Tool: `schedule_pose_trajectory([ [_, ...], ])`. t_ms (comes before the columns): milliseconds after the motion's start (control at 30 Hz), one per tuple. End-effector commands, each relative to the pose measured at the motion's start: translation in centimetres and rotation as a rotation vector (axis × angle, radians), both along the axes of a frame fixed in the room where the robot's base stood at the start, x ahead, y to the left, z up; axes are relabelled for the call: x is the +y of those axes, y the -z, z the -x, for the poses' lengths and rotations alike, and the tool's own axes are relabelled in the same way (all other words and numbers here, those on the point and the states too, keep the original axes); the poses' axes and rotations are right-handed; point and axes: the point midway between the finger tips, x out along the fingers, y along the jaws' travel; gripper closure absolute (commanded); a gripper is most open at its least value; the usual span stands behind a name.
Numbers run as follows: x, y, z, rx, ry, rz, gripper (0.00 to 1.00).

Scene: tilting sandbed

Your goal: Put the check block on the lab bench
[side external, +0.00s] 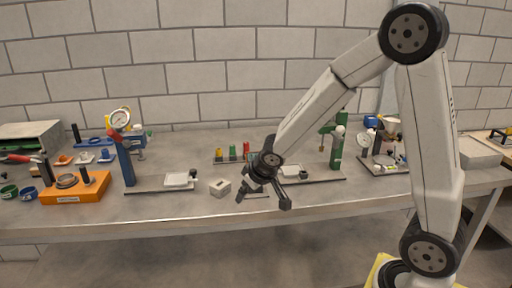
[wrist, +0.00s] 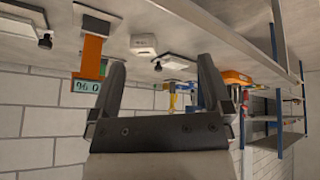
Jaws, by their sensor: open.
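A small white block (side external: 220,187), which looks like the check block, sits on the grey lab bench (side external: 150,212) near its front edge, left of my gripper. In the wrist view the white block (wrist: 143,44) shows beyond and between the fingertips, with a dark mark on its face. My gripper (side external: 262,197) is open and empty, apart from the block, above the front of the bench. In the wrist view my gripper (wrist: 161,66) has both fingers spread with nothing between them.
A blue dial-gauge stand (side external: 127,160) with a flat base stands left of the block, and a green stand (side external: 337,148) to the right behind my arm. An orange fixture (side external: 75,187) is farther left. Small coloured pieces (side external: 232,153) stand behind. Bench front is mostly clear.

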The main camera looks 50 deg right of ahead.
Motion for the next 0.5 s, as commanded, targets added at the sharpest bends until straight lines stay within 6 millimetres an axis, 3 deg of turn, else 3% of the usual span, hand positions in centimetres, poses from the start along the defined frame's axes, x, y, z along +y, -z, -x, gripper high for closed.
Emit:
schedule_pose_trajectory([
  [300, 4.2, 1.2, 9.5, 0.200, -0.038, -0.067, 0.00],
  [500, 5.8, 1.8, 13.0, 0.270, -0.065, -0.109, 0.00],
])
